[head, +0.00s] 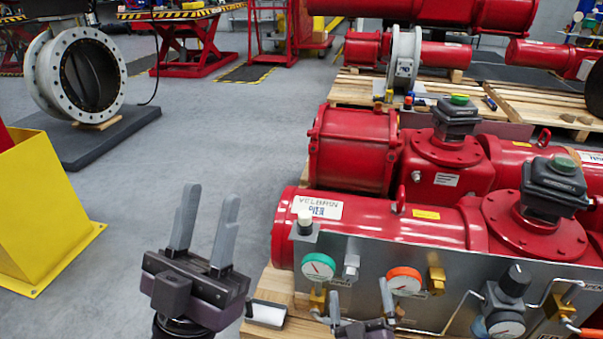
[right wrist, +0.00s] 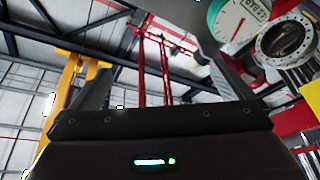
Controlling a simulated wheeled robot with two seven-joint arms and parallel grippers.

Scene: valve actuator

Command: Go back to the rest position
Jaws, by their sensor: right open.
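My left gripper (head: 209,198) is upright in the lower middle of the head view, its two grey fingers apart and nothing between them. It is over the grey floor, left of the red actuator. My right gripper (head: 361,298) is at the bottom edge of the head view, in front of the metal gauge panel (head: 400,265). Its fingers are apart, one near the green-rimmed gauge (head: 318,266) and one near the orange-rimmed gauge (head: 404,281). I see nothing held in it. The right wrist view looks upward past it, with a gauge (right wrist: 237,20) at the upper right.
Red valve actuators (head: 350,235) on wooden pallets (head: 350,89) fill the right side. A yellow stand (head: 45,205) is at the left. A large flanged valve (head: 85,75) stands on a dark platform (head: 90,145). Grey floor (head: 190,130) between them is clear.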

